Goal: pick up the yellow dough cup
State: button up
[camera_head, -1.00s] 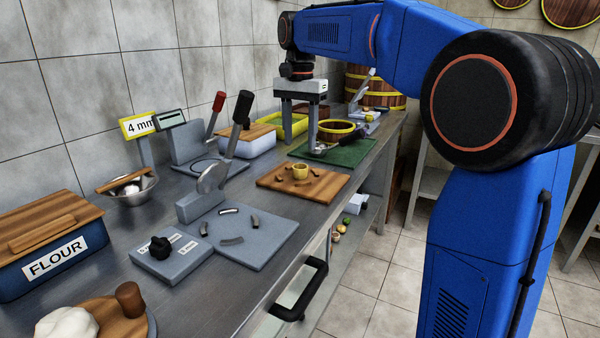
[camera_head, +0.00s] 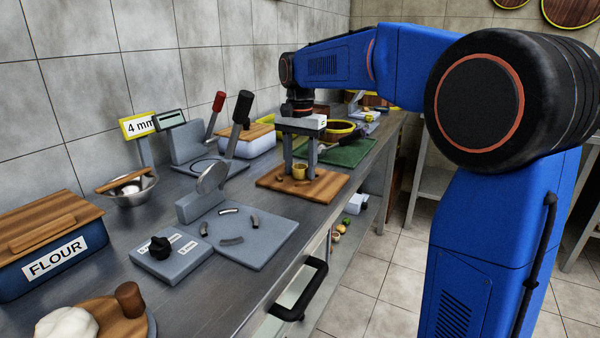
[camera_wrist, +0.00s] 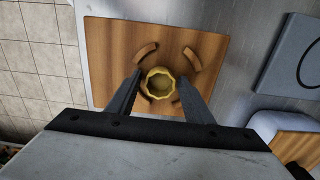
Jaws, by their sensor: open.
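The yellow dough cup (camera_head: 299,172) stands upright on a wooden board (camera_head: 331,189) on the steel counter. In the wrist view the cup (camera_wrist: 160,83) shows from above with a wavy rim, near the middle of the board (camera_wrist: 107,50). My gripper (camera_head: 299,170) is open and points down over the board. Its two fingers (camera_wrist: 159,88) appear one on each side of the cup, with gaps between finger and cup. I cannot tell exactly how high the fingertips are above the board.
Small curved brown pieces (camera_wrist: 146,53) lie on the board around the cup. A green mat (camera_head: 350,152) with a yellow-rimmed round container (camera_head: 340,128) is behind. A grey plate machine (camera_head: 250,240) stands in front. A blue-white bin (camera_head: 262,145) is to the left.

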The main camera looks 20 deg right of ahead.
aim_at(300, 166)
jog(key=c, duration=1.1)
jog(key=shift+r, duration=1.15)
jog(key=shift+r, duration=2.35)
